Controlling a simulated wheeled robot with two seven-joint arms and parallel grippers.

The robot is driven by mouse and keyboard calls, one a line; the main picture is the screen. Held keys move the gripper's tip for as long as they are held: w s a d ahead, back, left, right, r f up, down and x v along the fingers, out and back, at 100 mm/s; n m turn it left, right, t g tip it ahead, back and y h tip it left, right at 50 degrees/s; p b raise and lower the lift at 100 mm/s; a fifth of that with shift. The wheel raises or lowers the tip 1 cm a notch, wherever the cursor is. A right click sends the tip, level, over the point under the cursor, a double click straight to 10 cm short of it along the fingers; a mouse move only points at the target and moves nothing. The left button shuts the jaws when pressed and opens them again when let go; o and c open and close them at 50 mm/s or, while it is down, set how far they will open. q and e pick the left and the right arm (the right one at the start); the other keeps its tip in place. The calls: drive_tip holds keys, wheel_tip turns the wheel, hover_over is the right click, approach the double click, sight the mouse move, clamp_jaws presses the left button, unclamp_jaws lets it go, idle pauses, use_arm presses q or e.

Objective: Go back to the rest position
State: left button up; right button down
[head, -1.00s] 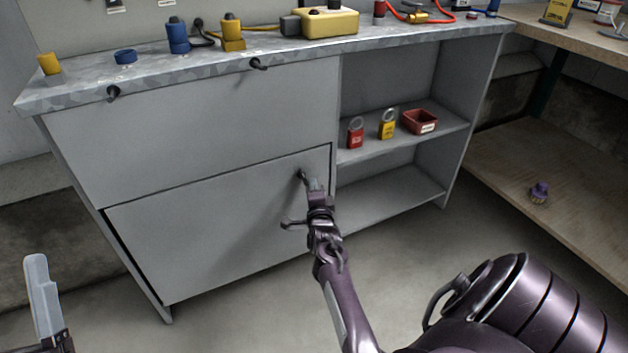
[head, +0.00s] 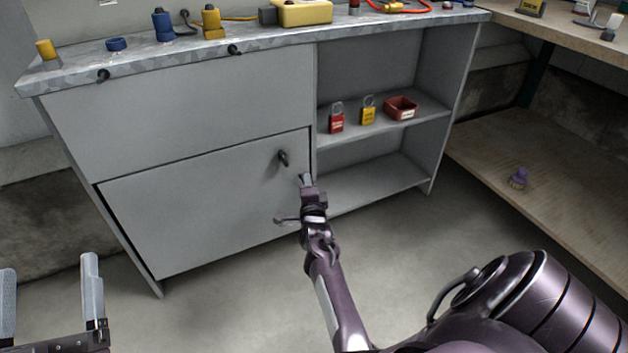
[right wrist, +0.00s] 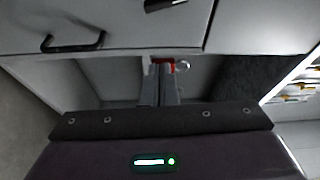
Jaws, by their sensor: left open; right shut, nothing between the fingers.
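My right gripper (head: 306,181) is shut and empty in front of the grey cabinet (head: 200,205), at the right edge of its lower door. The black door handle (head: 283,158) is a little up and left of the fingertips, with a visible gap. The lower door looks closed. In the right wrist view the shut fingers (right wrist: 160,88) point towards the cabinet. My left gripper (head: 50,292) is open and empty at the lower left of the head view, well away from the cabinet.
Open shelves hold a red padlock (head: 337,120), a yellow padlock (head: 368,110) and a red bin (head: 401,107). Several tools and a yellow case (head: 302,13) stand on the cabinet top. A wooden shelf unit (head: 560,185) stands at right. The floor in front is clear.

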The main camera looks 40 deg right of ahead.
use_arm(q)
drive_tip(key=shift+s+a, duration=0.1)
drive_tip(key=shift+s, duration=0.25)
use_arm(e)
drive_tip(key=shift+s+a+f, duration=0.15)
drive_tip(key=shift+s+a, duration=0.15)
drive_tip(key=shift+s, duration=0.05)
